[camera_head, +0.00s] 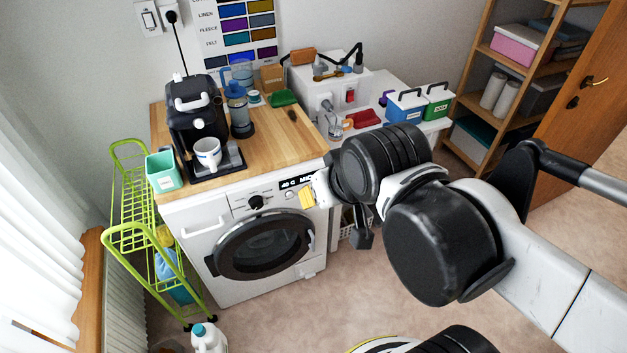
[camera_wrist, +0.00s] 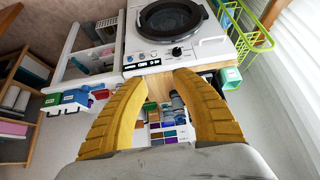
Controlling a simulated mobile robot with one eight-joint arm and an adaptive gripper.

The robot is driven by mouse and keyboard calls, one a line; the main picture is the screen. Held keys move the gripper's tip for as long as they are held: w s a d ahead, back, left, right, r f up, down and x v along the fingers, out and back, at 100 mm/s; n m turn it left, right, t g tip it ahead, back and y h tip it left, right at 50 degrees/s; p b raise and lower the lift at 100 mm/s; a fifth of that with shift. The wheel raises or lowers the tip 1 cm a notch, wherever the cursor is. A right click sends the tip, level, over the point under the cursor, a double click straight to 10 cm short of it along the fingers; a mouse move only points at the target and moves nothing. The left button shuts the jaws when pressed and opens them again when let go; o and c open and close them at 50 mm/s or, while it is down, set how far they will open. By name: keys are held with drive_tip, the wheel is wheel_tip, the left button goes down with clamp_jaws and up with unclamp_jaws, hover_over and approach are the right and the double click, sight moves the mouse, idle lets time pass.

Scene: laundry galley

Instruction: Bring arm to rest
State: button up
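My arm reaches in from the right side of the head view, its black and white joints bent in front of the counter. My gripper shows in the wrist view (camera_wrist: 163,85) as two yellow fingers, spread apart with nothing between them. In the head view only a small yellow part of the gripper (camera_head: 307,197) shows, in front of the washing machine's upper right corner; the rest is hidden behind my arm. The wrist view is upside down, with the washing machine (camera_head: 262,240) at its top.
A coffee machine (camera_head: 193,115) with a white mug (camera_head: 207,153) stands on the wooden counter (camera_head: 284,137). A green wire cart (camera_head: 150,240) stands left of the washer. Blue and green boxes sit right of the sink unit. A shelf (camera_head: 507,70) and wooden door are at right. Open carpet lies in front.

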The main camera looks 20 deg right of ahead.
drive_tip(key=shift+s+d+f, duration=0.15)
drive_tip(key=shift+s+f, duration=0.25)
drive_tip(key=shift+s, duration=0.15)
wheel_tip(320, 180, down, 5)
drive_tip(key=b, duration=0.4)
drive_tip(key=shift+r+b, duration=0.2)
drive_tip(key=shift+b, duration=0.15)
idle(0.9)
